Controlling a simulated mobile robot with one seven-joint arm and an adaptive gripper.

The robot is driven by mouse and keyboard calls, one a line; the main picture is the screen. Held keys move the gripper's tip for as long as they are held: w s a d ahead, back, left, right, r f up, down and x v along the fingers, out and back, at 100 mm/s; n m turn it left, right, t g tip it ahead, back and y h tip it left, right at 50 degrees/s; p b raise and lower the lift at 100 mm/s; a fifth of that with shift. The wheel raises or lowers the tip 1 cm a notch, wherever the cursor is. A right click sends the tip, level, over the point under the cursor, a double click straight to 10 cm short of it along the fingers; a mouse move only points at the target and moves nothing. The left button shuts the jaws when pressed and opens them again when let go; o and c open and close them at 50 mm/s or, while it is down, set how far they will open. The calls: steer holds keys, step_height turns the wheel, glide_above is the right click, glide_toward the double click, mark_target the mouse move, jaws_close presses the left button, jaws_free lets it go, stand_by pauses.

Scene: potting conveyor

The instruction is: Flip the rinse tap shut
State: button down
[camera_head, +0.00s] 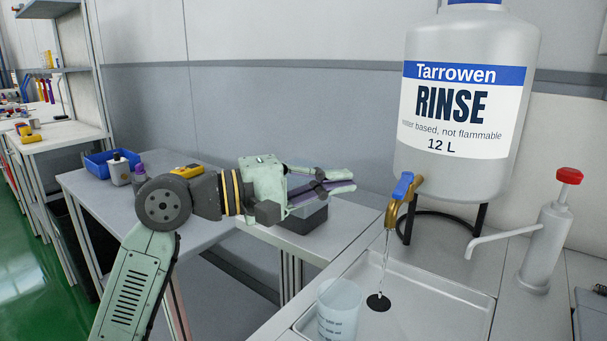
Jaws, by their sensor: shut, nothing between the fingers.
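The rinse tap (397,200) is a brass spout with a blue lever (403,186). It sits low on the front of the white rinse container (463,166), labelled Tarrowen RINSE. The lever stands upright, tilted a little, and a thin stream of water (384,258) falls from the spout toward the drain in the sink tray. My gripper (353,182) is to the left of the tap, pointing right, with a gap between its fingertips and the tap. Its fingers are together and empty. From this view I cannot tell how far apart they are in depth.
A clear measuring beaker (339,308) stands in the sink tray (462,296), left of the stream. A pump dispenser (547,242) with a red top stands at right, its spout pointing left. A dark grey bin (308,221) sits below my gripper. A blue bin (100,166) is farther left.

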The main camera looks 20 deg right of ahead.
mark_target(400, 180)
steer(key=s+d, duration=0.1)
steer(key=d, duration=0.1)
steer(key=s+d+p, duration=0.1)
steer(key=s+d, duration=0.1)
steer(key=shift+f, duration=0.1)
stand_by(0.5)
steer(key=shift+s+n+t+b, duration=0.3)
steer(key=shift+n+t+b, duration=0.1)
steer(key=shift+t+b, duration=0.15)
